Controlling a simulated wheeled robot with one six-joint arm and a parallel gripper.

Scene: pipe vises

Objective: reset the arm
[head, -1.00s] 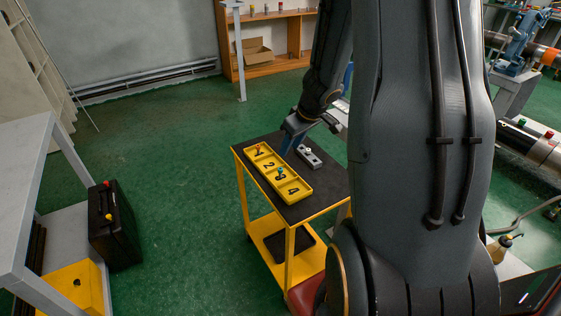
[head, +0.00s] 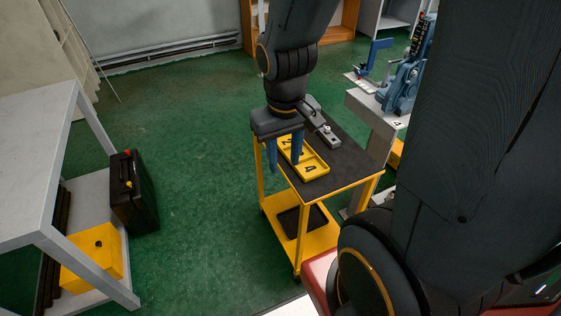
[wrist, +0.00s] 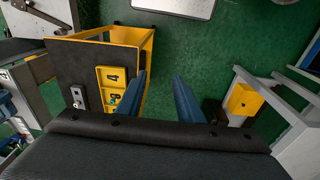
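My gripper (head: 285,158) points down beside the left edge of the yellow cart (head: 322,238) in the head view. Its two blue fingers are apart, with nothing seen between them. In the wrist view my gripper (wrist: 162,98) is also open, with green floor between the fingers. The yellow numbered tray (head: 312,172) lies on the cart's black top, partly hidden behind my gripper. In the wrist view the tray (wrist: 122,75) shows the numeral 4, and a small teal item (wrist: 112,101) sits in a compartment beyond it.
A grey device (head: 330,136) lies on the cart top. A black case (head: 133,192) stands on the floor by a grey table (head: 40,150) with a yellow box (head: 92,255) below. A blue vise (head: 402,85) stands at right. Green floor between table and cart is clear.

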